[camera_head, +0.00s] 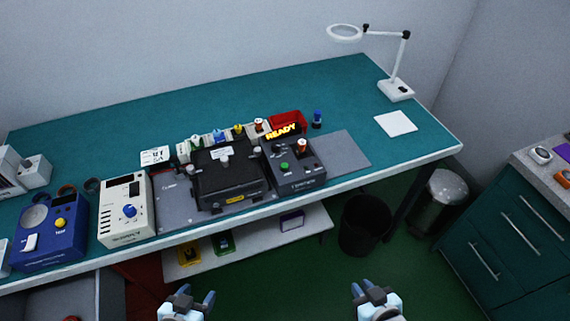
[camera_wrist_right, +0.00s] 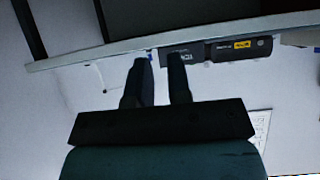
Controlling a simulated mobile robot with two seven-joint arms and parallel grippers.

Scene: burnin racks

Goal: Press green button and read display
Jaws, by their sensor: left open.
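The green button (camera_head: 285,166) is on top of a dark control box (camera_head: 296,182) near the front edge of the bench. A knob with a red-orange part (camera_head: 302,146) stands on the same box. My left gripper (camera_head: 193,295) is open and empty, in front of and below the bench edge. My right gripper (camera_head: 368,287) is open and empty, also short of the bench and apart from the box. Its two fingers (camera_wrist_right: 159,65) also show apart in the right wrist view.
A black fixture (camera_head: 228,180) sits left of the control box, with a beige instrument (camera_head: 125,211) and a blue tester (camera_head: 52,232) further left. A magnifier lamp (camera_head: 396,88) stands at the right end. The teal bench top (camera_head: 250,92) is clear behind. A black bin (camera_head: 364,225) stands below.

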